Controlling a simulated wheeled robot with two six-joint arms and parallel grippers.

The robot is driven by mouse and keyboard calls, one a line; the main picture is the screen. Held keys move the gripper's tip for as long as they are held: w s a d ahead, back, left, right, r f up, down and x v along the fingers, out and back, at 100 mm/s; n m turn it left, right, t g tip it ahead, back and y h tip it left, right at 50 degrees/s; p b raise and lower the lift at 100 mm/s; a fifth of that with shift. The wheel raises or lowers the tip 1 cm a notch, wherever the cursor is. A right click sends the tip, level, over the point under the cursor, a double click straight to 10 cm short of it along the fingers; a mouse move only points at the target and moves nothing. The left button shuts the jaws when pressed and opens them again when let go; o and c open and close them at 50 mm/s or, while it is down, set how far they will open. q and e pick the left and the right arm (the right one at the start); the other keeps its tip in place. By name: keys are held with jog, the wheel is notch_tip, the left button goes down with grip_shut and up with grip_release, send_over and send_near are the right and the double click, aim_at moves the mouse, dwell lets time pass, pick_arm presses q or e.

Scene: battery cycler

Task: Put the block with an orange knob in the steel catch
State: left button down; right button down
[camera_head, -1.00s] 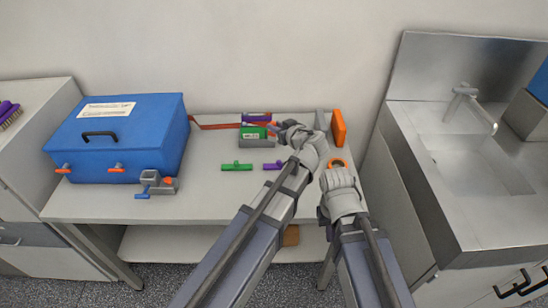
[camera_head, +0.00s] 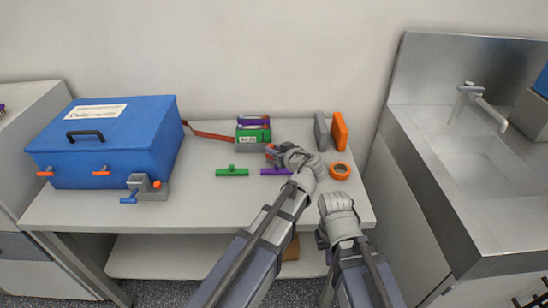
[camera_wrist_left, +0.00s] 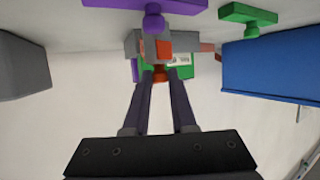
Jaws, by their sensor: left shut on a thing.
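My left gripper (camera_head: 272,152) is at the right front of a grey holder. In the left wrist view its fingertips (camera_wrist_left: 161,74) are shut on an orange-red knob (camera_wrist_left: 159,76). An orange face (camera_wrist_left: 164,48) shows just beyond it; I cannot tell whether it is part of the same block. The block's body is mostly hidden, and I cannot tell whether it is clear of the holder. A grey catch (camera_head: 150,191) with a blue lever and an orange part stands before the blue box. My right gripper (camera_head: 322,239) is low at the table's front, its jaws unclear.
A blue lidded box (camera_head: 105,150) fills the table's left. The grey holder (camera_head: 247,146) contains green and purple blocks. Green (camera_head: 232,172) and purple (camera_head: 274,171) T-shaped pieces lie in front. Grey (camera_head: 320,131) and orange (camera_head: 340,131) blocks and an orange ring (camera_head: 340,171) are right.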

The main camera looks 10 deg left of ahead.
pick_arm(q)
jog(key=shift+f, duration=0.4)
pick_arm(e)
jog(key=shift+f, duration=0.4)
pick_arm(q)
jog(key=shift+f, duration=0.15)
jog(key=c, duration=0.7)
grip_release()
jog(key=shift+c, duration=0.2)
pick_arm(e)
jog(key=shift+f, duration=0.15)
